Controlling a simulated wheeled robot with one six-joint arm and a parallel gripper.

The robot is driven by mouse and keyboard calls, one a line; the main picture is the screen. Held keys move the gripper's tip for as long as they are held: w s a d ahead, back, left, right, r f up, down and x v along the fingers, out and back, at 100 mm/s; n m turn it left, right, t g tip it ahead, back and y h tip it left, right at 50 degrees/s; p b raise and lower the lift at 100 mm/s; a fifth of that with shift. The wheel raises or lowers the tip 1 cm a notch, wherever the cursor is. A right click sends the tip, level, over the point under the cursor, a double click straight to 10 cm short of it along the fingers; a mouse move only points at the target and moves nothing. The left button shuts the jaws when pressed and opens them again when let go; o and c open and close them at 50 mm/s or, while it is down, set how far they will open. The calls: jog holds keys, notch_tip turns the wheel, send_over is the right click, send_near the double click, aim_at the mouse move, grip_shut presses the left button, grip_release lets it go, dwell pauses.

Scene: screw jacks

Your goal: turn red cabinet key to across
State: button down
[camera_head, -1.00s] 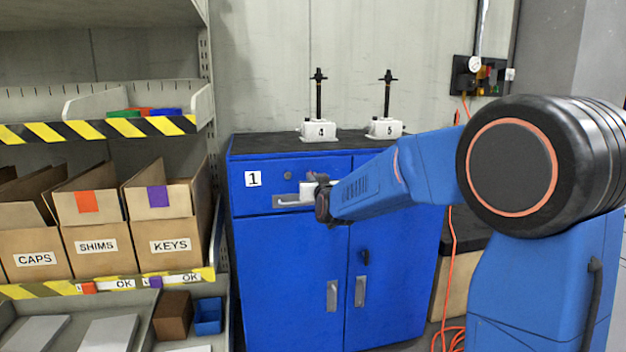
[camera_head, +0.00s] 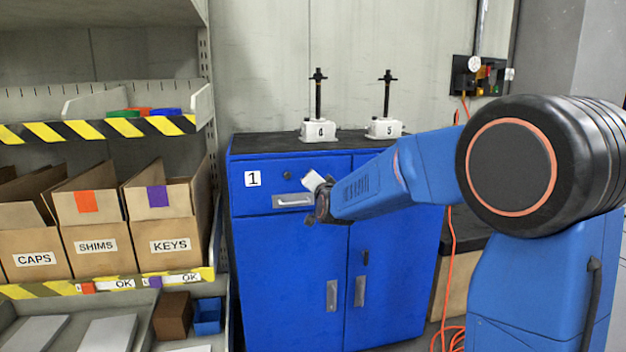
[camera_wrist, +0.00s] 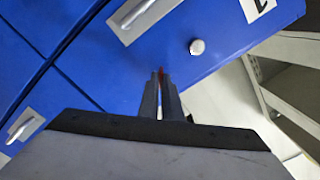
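The blue cabinet (camera_head: 285,275) stands against the wall. A small red piece (camera_wrist: 161,74), which looks like the red key, shows between my fingertips in the wrist view. Most of it is hidden by the fingers, so its angle cannot be told. My gripper (camera_wrist: 160,76) is nearly closed around it, in front of the blue cabinet face. In the head view my gripper (camera_head: 311,201) is rolled at a slant beside the drawer handle (camera_head: 292,201), and the key is hidden there.
A round lock (camera_wrist: 197,46) sits on the drawer front near the label 1 (camera_head: 253,179). Screw jacks numbered 4 (camera_head: 318,130) and 5 (camera_head: 386,128) stand on the cabinet top. A shelf with cardboard boxes (camera_head: 160,215) stands at the left. An orange cable (camera_head: 452,290) hangs at the right.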

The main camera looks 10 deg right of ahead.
jog(key=m, duration=0.8)
jog(key=shift+f+m, duration=0.15)
jog(key=shift+m, duration=0.25)
jog(key=shift+d, duration=0.1)
jog(key=c, duration=2)
grip_release()
jog(key=s, duration=1.7)
jog(key=shift+s, duration=0.2)
